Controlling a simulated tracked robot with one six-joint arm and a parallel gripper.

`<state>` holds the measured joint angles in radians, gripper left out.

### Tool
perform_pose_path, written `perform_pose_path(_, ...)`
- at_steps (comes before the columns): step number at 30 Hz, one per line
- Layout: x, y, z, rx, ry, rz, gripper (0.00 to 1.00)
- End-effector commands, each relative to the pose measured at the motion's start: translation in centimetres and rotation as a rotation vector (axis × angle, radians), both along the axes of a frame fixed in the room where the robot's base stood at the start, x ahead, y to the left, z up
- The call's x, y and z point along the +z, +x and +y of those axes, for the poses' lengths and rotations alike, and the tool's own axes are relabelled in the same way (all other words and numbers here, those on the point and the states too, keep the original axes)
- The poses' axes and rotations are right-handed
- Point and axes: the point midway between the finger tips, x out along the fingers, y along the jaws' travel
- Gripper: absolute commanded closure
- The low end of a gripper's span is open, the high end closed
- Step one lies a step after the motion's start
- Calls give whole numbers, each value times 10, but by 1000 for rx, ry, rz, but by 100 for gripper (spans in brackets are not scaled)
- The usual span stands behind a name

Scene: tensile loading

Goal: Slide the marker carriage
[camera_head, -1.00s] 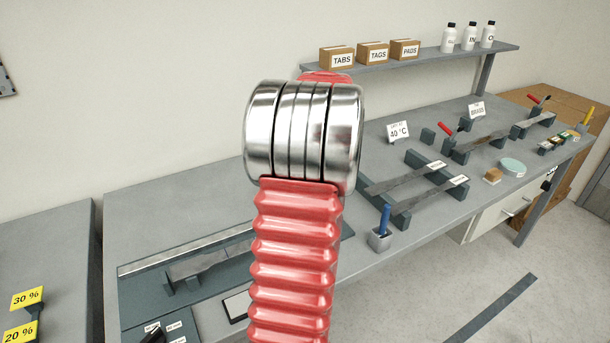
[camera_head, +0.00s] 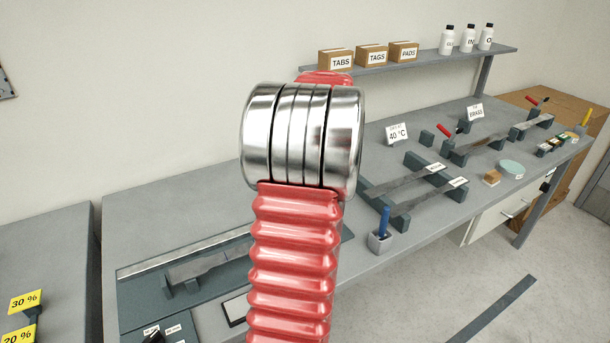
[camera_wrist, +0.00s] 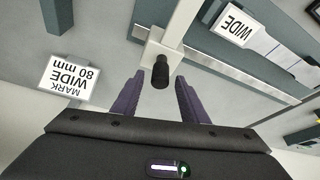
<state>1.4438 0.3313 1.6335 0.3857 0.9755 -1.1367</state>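The wrist view shows a black knob (camera_wrist: 160,74) at the end of a pale bar (camera_wrist: 176,30), which looks like the marker carriage. My gripper (camera_wrist: 160,78) is open, with one dark purple finger on each side of the knob. Gaps show between the knob and both fingers. A sign reading MARK WIDE 80 mm (camera_wrist: 66,78) appears upside down at left. In the head view my arm covers the middle, and the carriage and gripper are hidden.
The head view shows a long grey bench (camera_head: 150,212) with a dark fixture holding a metal strip (camera_head: 205,266) at the front left. More strips on supports (camera_head: 405,182), a blue-handled tool in a cup (camera_head: 381,240) and signs stand to the right. A shelf (camera_head: 430,62) carries boxes and bottles.

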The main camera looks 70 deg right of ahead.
Motion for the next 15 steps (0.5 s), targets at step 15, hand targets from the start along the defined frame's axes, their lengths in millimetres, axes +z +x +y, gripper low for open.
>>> perform_pose_path(15, 81, -29, 16, 1, -2, -1, 60)
